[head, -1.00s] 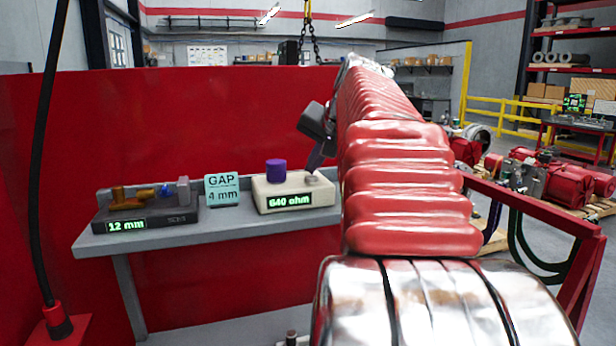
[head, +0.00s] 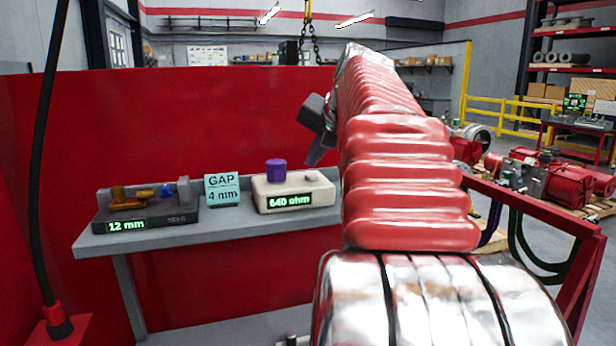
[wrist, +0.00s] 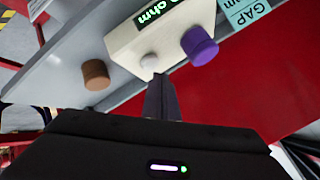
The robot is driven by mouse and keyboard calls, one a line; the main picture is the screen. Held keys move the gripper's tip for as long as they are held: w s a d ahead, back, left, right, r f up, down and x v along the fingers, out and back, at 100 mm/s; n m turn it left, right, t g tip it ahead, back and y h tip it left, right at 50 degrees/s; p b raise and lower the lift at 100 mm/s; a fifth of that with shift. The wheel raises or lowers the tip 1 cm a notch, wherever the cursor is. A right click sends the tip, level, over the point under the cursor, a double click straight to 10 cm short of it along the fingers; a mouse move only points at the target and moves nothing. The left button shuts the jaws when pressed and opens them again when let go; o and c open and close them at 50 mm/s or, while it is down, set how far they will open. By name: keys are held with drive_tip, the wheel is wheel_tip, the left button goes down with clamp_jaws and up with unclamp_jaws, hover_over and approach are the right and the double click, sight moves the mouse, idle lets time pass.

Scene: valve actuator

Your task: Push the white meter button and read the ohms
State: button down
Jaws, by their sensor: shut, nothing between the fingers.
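The cream meter box (head: 262,198) stands on the grey shelf (head: 240,224), its green display (head: 290,200) reading 640 ohm. A purple cylinder (head: 276,170) sits on its top at the left, and the small white button (head: 312,175) is at the right. In the wrist view the button (wrist: 150,62) lies just beyond my fingertips, beside the purple cylinder (wrist: 200,46). My gripper (wrist: 161,82) is shut and empty. In the head view my gripper (head: 312,160) is above the button, with a gap between them.
A dark fixture (head: 150,218) reading 12 mm stands at the shelf's left. A teal card (head: 222,190) marked GAP 4 mm stands between it and the meter. A brown cylinder (wrist: 96,74) shows near the meter in the wrist view. A red wall (head: 200,110) rises behind.

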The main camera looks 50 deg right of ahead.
sight(314, 177)
drive_tip(key=shift+r, duration=0.1)
drive_tip(key=shift+r, duration=2.45)
